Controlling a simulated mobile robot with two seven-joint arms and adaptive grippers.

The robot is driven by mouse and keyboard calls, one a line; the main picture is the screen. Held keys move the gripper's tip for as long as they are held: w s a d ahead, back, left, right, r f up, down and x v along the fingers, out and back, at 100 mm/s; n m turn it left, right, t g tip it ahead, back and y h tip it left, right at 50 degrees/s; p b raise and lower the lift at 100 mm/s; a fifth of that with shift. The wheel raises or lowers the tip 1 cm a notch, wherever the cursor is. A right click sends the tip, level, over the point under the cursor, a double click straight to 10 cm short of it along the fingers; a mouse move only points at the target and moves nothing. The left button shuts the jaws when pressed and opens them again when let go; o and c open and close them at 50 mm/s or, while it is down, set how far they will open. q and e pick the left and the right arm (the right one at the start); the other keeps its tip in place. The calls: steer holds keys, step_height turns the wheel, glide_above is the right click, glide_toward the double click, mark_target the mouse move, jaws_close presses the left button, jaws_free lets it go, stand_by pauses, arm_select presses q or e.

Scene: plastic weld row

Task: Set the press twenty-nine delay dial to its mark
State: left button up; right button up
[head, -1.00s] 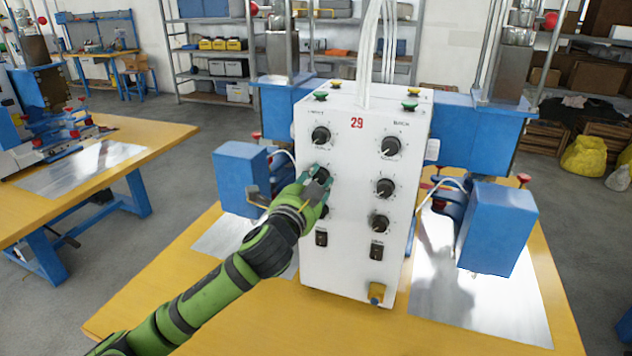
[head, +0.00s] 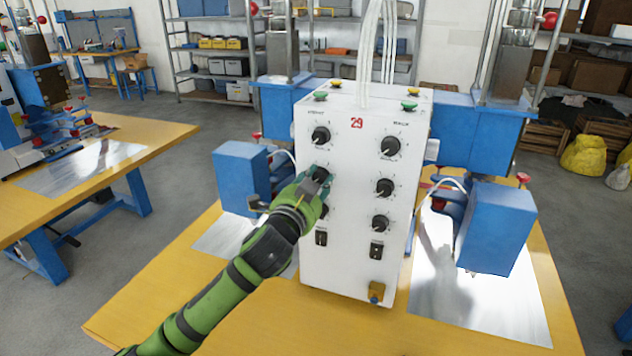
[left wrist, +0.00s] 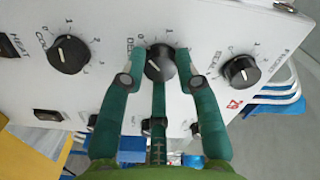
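The white control box (head: 345,235) marked with a red 29 has two columns of black dials. The delay dial (head: 320,174) is the middle one of the left column; in the left wrist view the black dial (left wrist: 160,63) sits beside lettering starting "DEL". My left gripper (head: 318,177) is at this dial. In the left wrist view its teal fingers stand on both sides of the knob, tips close against its edges. The fingers look closed on it. The dial's pointer shows as a pale line, but its mark cannot be made out. My right gripper is not in view.
Other dials stand close by: the upper left dial (head: 320,136) and the right-column dials (head: 385,187). A rocker switch (head: 321,238) is below. Blue press blocks (head: 240,178) and (head: 497,228) flank the box. The yellow tabletop (head: 230,325) is bare at the front left.

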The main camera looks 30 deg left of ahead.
arm_select(q)
steer(key=o, duration=0.3)
steer(key=shift+s, duration=0.15)
steer(key=v, duration=0.7)
steer(key=shift+s, duration=0.15)
steer(key=shift+d, duration=0.1)
